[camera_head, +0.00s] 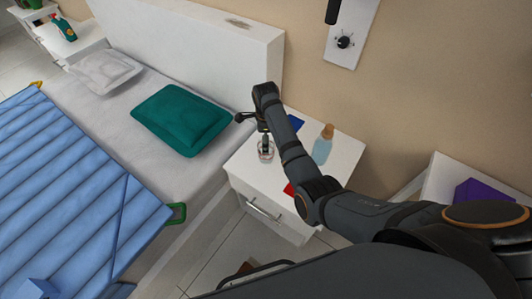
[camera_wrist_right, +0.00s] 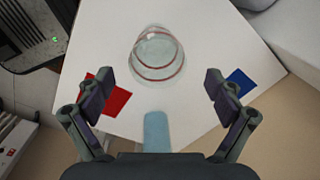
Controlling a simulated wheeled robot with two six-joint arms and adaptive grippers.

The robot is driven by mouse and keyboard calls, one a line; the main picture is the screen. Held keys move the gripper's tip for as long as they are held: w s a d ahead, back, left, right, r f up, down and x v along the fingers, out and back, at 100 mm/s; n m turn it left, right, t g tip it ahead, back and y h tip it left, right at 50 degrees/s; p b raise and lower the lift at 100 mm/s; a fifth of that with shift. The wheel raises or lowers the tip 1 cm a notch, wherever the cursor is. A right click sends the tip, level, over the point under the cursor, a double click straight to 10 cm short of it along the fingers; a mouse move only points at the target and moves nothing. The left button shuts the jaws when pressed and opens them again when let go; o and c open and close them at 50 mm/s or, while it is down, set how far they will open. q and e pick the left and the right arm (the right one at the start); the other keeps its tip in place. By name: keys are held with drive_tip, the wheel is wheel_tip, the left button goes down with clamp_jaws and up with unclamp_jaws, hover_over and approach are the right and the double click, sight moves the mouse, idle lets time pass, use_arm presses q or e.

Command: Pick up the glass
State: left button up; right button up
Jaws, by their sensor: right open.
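A clear glass (camera_wrist_right: 157,55) with thin red rings stands on the white nightstand, ahead of and between the fingers in the right wrist view. In the head view the glass (camera_head: 266,154) shows on the nightstand top (camera_head: 247,168), just below my right gripper (camera_head: 265,137). In the right wrist view my right gripper (camera_wrist_right: 158,90) is open and empty, its fingers wide apart and not touching the glass. My left gripper is not in view.
A pale blue bottle (camera_head: 322,149) stands on the nightstand, with a red square (camera_wrist_right: 108,95) and a blue square (camera_wrist_right: 240,82) lying flat. The bed with a green pillow (camera_head: 182,119) stands to the left. A wall rises behind the nightstand.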

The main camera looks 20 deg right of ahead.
drive_tip(key=f, duration=0.5)
drive_tip(key=shift+d, duration=0.25)
drive_tip(key=shift+s, duration=0.1)
drive_tip(key=c, duration=1.4)
